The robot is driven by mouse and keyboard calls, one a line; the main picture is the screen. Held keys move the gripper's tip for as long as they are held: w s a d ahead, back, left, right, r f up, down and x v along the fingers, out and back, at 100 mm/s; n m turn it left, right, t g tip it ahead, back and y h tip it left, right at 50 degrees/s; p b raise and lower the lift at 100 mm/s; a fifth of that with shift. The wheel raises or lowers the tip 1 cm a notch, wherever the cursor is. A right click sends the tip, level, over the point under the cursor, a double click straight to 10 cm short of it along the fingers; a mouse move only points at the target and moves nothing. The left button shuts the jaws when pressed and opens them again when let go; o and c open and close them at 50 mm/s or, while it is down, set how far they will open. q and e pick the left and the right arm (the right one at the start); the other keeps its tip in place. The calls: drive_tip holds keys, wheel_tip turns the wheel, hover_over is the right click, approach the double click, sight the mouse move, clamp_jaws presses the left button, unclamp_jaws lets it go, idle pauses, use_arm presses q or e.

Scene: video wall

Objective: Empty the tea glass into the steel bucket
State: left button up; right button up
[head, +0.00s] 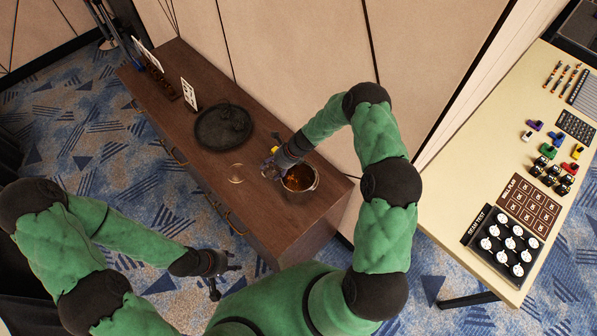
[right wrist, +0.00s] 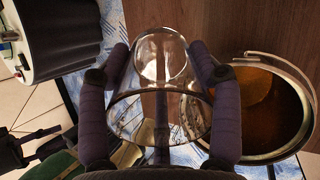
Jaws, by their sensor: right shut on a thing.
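My right gripper (right wrist: 160,85) is shut on the clear tea glass (right wrist: 160,100), with a finger on either side of it. The glass looks clear and I see no tea in it. In the head view my right gripper (head: 270,168) is at the left rim of the steel bucket, and the glass is hard to make out there. The steel bucket (head: 314,184) stands on the brown cabinet with amber-brown liquid inside. It also shows right of the glass in the right wrist view (right wrist: 305,88). My left gripper (head: 222,277) is open and empty, low beside the cabinet front.
The brown cabinet (head: 200,80) bears a round black tray (head: 223,127), a small clear round dish (head: 236,173) and white cards (head: 189,94) at the far end. A wall panel rises close behind. A cream table (head: 455,205) with several small items stands at right.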

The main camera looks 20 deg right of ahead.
sight(268, 173)
drive_tip(key=shift+w+a+f, duration=0.1)
drive_tip(key=shift+w+f, duration=0.05)
drive_tip(key=shift+f, duration=0.05)
drive_tip(key=shift+a+f+h, duration=0.2)
drive_tip(key=shift+f+h, duration=0.2)
drive_tip(key=shift+w+a+f+g, duration=0.1)
drive_tip(key=shift+g, duration=0.2)
drive_tip(key=shift+w+a+f+g+h, duration=0.15)
drive_tip(key=shift+a+f+g+h, duration=0.2)
drive_tip(key=shift+h, duration=0.45)
drive_tip(key=shift+a+f+h+b, duration=0.15)
drive_tip(key=shift+a+f+b, duration=0.05)
drive_tip(key=shift+f, duration=0.25)
drive_tip(key=shift+a+f+h+b, duration=0.15)
drive_tip(key=shift+f+b, duration=0.05)
drive_tip(key=shift+f, duration=0.2)
drive_tip(key=f+h+b, duration=0.1)
drive_tip(key=b, duration=0.2)
drive_tip(key=a+f+g+h+b, duration=0.1)
drive_tip(key=b, duration=0.2)
drive_tip(key=f+h+b, duration=0.1)
drive_tip(key=f+b, duration=0.1)
drive_tip(key=shift+w+a+f+g+b, duration=0.15)
drive_tip(key=shift+w+g+b, duration=0.1)
drive_tip(key=shift+w+b, duration=0.15)
